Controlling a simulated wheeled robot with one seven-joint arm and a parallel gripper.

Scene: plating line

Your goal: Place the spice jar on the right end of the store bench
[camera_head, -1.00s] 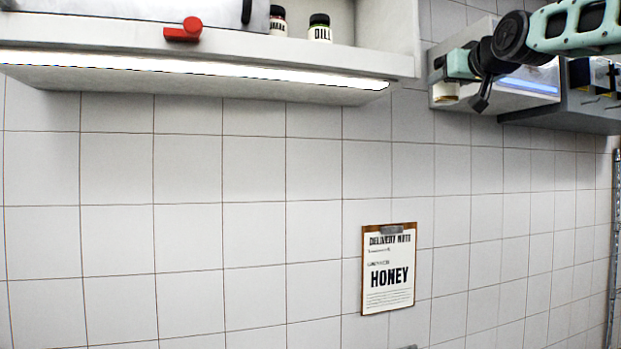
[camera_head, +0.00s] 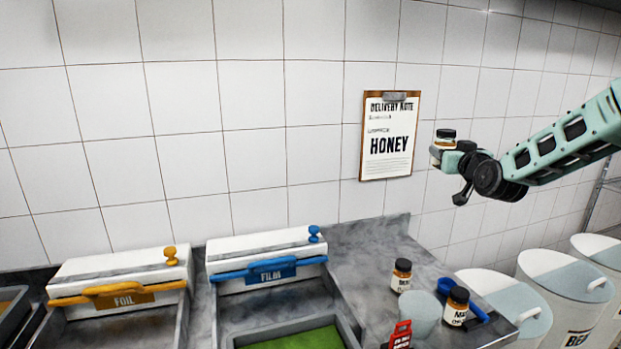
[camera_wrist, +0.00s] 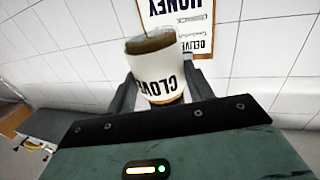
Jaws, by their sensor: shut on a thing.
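The spice jar (camera_head: 445,136) has a dark lid and a pale label. In the wrist view, the jar (camera_wrist: 160,78) fills the space between the fingers, and its label begins "CLOV". My gripper (camera_head: 449,152) is shut on it in front of the tiled wall, just right of the delivery note, above the bench. The bench (camera_head: 372,243) has a grey marbled top, and its right end shows at lower right. Two other dark-lidded jars stand there: one further back (camera_head: 402,276) and one nearer the right edge (camera_head: 456,307).
A pale tub (camera_head: 419,312), a blue object (camera_head: 447,286) and a red-labelled item (camera_head: 401,335) crowd the bench's right end. Film (camera_head: 268,272) and foil (camera_head: 120,293) dispensers stand left. White bins (camera_head: 569,284) stand beyond the right edge. Bare top lies behind the jars.

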